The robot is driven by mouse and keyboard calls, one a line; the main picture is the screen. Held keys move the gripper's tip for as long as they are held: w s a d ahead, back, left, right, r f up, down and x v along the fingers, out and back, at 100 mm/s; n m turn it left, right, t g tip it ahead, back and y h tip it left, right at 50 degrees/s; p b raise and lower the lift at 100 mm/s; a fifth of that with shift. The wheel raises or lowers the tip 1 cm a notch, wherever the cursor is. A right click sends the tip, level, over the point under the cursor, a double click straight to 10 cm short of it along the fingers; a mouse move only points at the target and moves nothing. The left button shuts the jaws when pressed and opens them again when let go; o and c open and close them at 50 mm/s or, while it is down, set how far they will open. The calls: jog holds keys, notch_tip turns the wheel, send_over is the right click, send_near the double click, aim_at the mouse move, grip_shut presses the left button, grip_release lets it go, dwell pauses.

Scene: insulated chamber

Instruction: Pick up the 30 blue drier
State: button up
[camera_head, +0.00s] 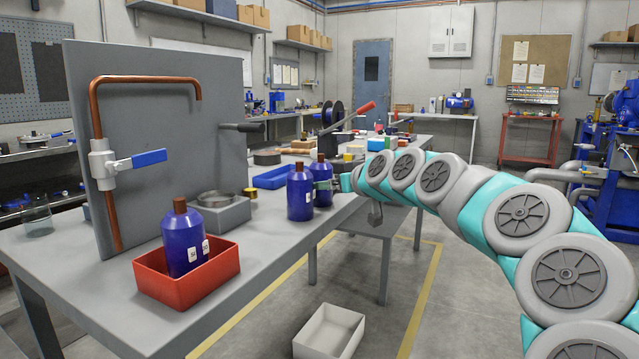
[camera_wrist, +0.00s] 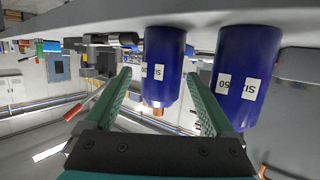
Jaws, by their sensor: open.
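Two dark blue driers with brown caps stand upright side by side on the grey bench. The nearer drier (camera_head: 300,194) has a label that reads 50 in the wrist view (camera_wrist: 250,65). The farther drier (camera_head: 322,172) shows between my fingers in the wrist view (camera_wrist: 165,48); its number is not readable. A third blue drier (camera_head: 183,240) stands in a red tray (camera_head: 190,290); its number is too small to read. My gripper (camera_wrist: 158,76) is open beside the farther drier, its right finger overlapping the gap between the two. In the head view its tips are partly hidden.
A grey block with a round dish (camera_head: 217,212) stands left of the two driers, and a blue tray (camera_head: 280,177) lies behind them. A grey panel with a copper pipe (camera_head: 97,120) rises at left. A white bin (camera_head: 329,333) is on the floor.

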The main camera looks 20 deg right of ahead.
jog(key=shift+a+p+x, duration=0.15)
jog(key=shift+p+x, duration=0.15)
jog(key=shift+x, duration=1.1)
jog(key=shift+a+p+x, duration=0.1)
jog(key=shift+p+x, duration=0.2)
jog(key=shift+x, duration=1.1)
grip_shut()
